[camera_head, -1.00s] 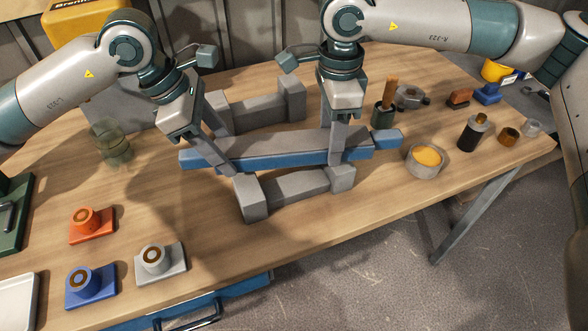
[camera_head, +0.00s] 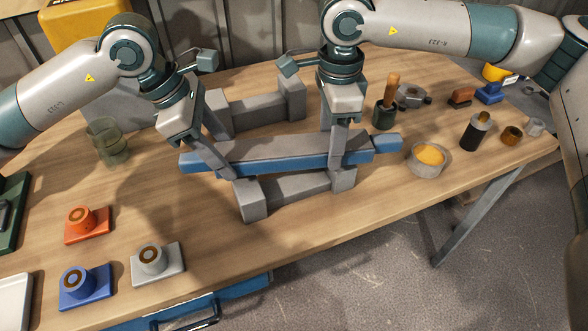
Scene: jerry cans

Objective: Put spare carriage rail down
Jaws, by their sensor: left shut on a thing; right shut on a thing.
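The carriage rail (camera_head: 280,149) is a long grey bar with a blue underside and a blue right end. It lies across the picture between two grey stands. My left gripper (camera_head: 218,160) is shut on its left part. My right gripper (camera_head: 338,149) is shut on its right part. The rail overlaps the upper edge of the front grey stand (camera_head: 292,188); I cannot tell whether it touches it. The back grey stand (camera_head: 255,112) is behind the rail, partly hidden by my arms.
A cup of yellow stuff (camera_head: 429,160) stands just right of the rail. A dark pot with a wooden handle (camera_head: 384,114) is behind it. Orange (camera_head: 87,222), blue (camera_head: 80,284) and grey (camera_head: 155,262) pieces sit front left. A green glass (camera_head: 108,142) stands left. Bare wood lies between them.

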